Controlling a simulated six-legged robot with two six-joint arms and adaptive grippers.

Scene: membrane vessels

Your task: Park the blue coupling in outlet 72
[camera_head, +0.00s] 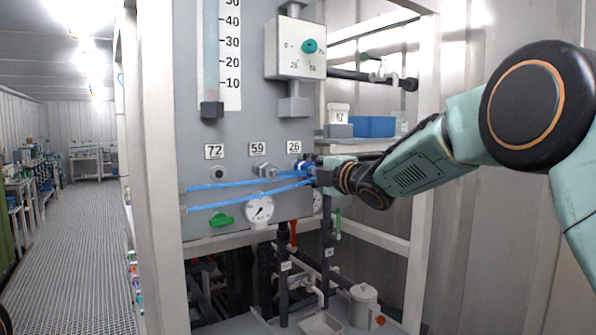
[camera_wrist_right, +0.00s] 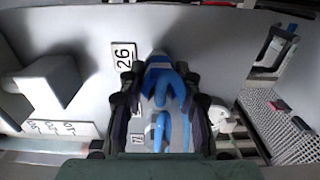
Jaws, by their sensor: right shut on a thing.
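The blue coupling (camera_head: 303,167) is at the panel just below label 26 (camera_head: 294,147), with blue hoses running from it to the left. My right gripper (camera_head: 314,172) is shut on it. In the right wrist view, the coupling (camera_wrist_right: 164,82) sits between the two dark fingers (camera_wrist_right: 160,100), beside the 26 label. I cannot tell whether it is seated on outlet 26 or slightly off it. Outlet 72 (camera_head: 218,173) is a bare round port under label 72 (camera_head: 214,152), at the panel's left.
A grey fitting (camera_head: 264,170) sits at outlet 59 between the two. Two blue hoses (camera_head: 235,185) cross the panel below the outlets. Under them are a green valve handle (camera_head: 221,220) and a round gauge (camera_head: 260,209). A control box (camera_head: 296,48) juts out above.

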